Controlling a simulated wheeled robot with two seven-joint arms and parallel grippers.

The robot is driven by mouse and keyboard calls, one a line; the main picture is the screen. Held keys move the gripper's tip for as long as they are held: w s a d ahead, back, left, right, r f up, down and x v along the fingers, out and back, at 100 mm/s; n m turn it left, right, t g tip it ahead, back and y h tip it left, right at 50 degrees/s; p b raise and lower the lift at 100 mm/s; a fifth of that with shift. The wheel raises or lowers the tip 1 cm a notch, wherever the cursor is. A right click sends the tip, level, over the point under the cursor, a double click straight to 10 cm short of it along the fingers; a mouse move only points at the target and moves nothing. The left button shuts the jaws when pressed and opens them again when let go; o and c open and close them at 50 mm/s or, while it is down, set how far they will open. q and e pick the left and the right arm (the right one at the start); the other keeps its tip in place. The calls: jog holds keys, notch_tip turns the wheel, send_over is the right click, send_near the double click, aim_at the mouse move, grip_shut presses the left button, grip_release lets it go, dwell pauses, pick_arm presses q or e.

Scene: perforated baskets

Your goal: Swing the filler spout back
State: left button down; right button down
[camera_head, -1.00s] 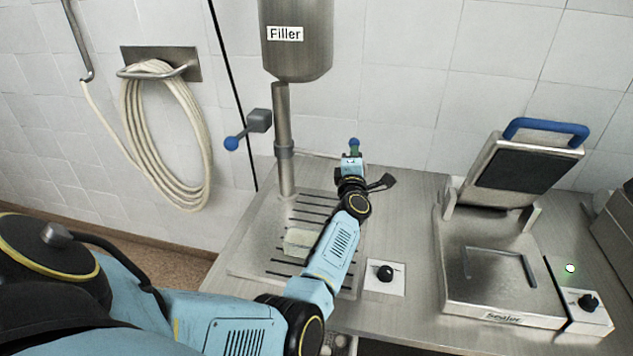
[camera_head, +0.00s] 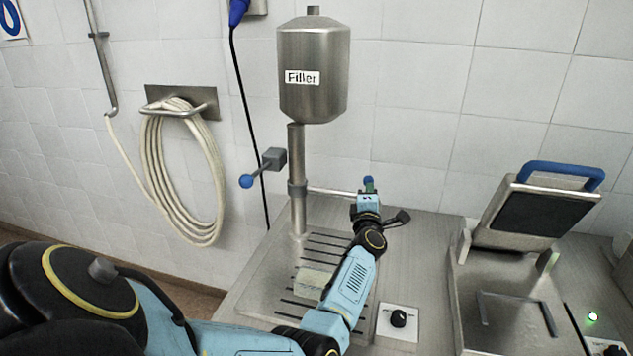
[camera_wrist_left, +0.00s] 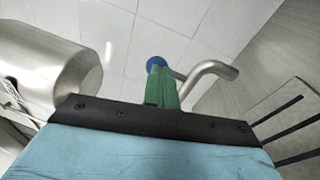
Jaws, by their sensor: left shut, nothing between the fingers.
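The filler (camera_head: 312,75) is a steel tank on a column (camera_head: 298,165) in the head view. Its thin metal spout (camera_head: 332,192) reaches right from the column's collar toward my left gripper. In the left wrist view the spout (camera_wrist_left: 212,70) is a bent pipe just right of my fingertips. My left gripper (camera_head: 369,188) has green fingers, which show shut and empty in the wrist view (camera_wrist_left: 162,92). I cannot tell whether they touch the knob. My right gripper is out of view.
A slotted drip tray (camera_head: 262,285) lies below the spout, with a pale piece (camera_head: 312,280) on it. A blue-ended lever (camera_head: 247,181) sticks out left of the column. A dial (camera_head: 398,318) and an open sealer (camera_head: 500,290) stand to the right. The tiled wall is close behind.

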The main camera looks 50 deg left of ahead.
pick_arm(q)
jog(key=s+d+f, duration=0.2)
jog(key=s+d, duration=0.5)
jog(key=d, duration=0.3)
jog(key=shift+s+d, duration=0.2)
jog(key=shift+s, duration=0.1)
